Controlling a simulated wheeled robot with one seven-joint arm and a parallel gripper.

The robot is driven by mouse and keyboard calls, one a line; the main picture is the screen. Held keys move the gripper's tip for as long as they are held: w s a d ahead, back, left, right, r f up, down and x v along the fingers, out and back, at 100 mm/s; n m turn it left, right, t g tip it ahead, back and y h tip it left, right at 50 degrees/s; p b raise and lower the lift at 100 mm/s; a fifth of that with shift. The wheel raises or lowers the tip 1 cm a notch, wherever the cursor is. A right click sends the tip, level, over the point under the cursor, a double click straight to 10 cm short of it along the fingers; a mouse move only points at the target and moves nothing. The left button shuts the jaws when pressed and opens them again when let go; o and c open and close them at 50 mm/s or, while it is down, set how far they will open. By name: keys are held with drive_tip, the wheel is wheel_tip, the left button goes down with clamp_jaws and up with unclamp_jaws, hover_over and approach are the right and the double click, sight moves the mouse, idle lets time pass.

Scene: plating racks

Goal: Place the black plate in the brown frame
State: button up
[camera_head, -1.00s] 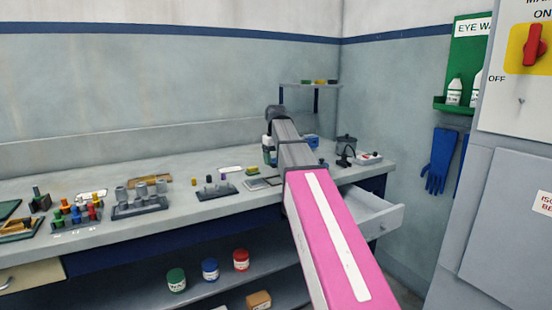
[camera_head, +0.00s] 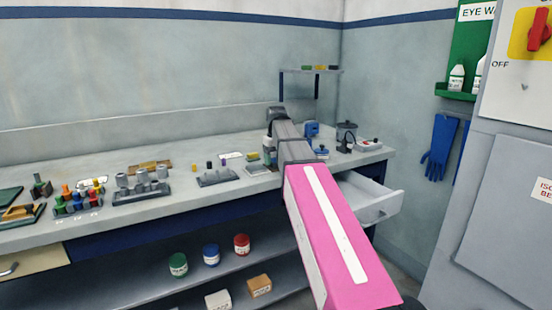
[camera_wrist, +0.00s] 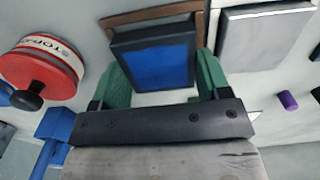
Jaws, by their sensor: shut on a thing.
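A dark plate (camera_wrist: 150,72) with black edges and a blue-looking face is between the green fingers of my gripper (camera_wrist: 160,64) in the wrist view. My gripper is shut on it. The brown frame (camera_wrist: 150,16) shows just beyond the plate, along its top edge and upper corners. The plate overlaps the frame in the picture. I cannot tell whether it rests in the frame or is held above it. In the head view my arm hides the gripper, plate and frame.
A silver block (camera_wrist: 264,36) lies close on the right, with a small purple piece (camera_wrist: 287,100) nearby. In the head view an open drawer (camera_head: 372,200) juts out at right.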

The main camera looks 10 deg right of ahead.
drive_tip(key=shift+f, duration=0.5)
idle(0.3)
